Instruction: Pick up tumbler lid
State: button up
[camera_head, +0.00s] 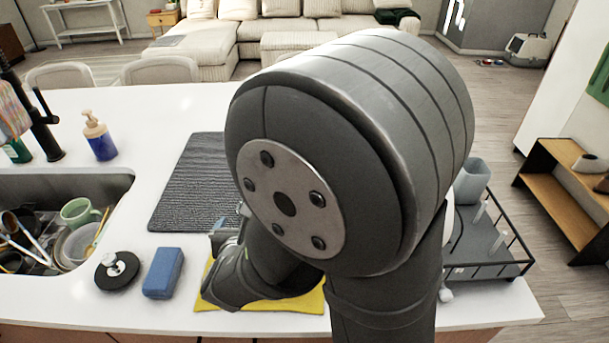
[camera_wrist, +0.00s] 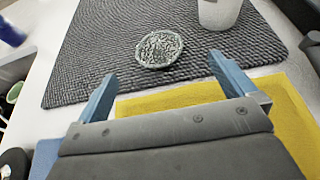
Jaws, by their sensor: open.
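A round, mottled grey-green disc (camera_wrist: 160,48) lies on the dark ribbed mat (camera_wrist: 85,60) in the wrist view. I cannot tell for sure whether it is the tumbler lid. A pale cup or tumbler (camera_wrist: 218,12), cut off by the top edge, stands on the mat to the right of it. My gripper (camera_wrist: 162,67) is open and empty, its two blue fingers spread wide with the disc beyond and between their tips. In the head view my arm hides the disc, the cup and most of my gripper.
A yellow cloth (camera_head: 262,303) lies under my gripper. To the left are a blue sponge (camera_head: 163,272), a black round item with a shiny knob (camera_head: 117,268) and a sink (camera_head: 90,186) full of dishes. A dish rack (camera_head: 490,248) stands right. A soap bottle (camera_head: 100,140) stands behind the sink.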

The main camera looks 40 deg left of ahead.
jog(key=x, duration=0.5)
jog(key=shift+s+f+x, duration=0.15)
jog(key=shift+x, duration=1.1)
jog(key=shift+s+f+x, duration=0.15)
jog(key=shift+x, duration=1.1)
jog(key=shift+a, duration=0.1)
jog(key=shift+c, duration=0.4)
jog(key=c, duration=0.9)
jog(key=shift+o, duration=0.2)
jog(key=shift+r, duration=0.1)
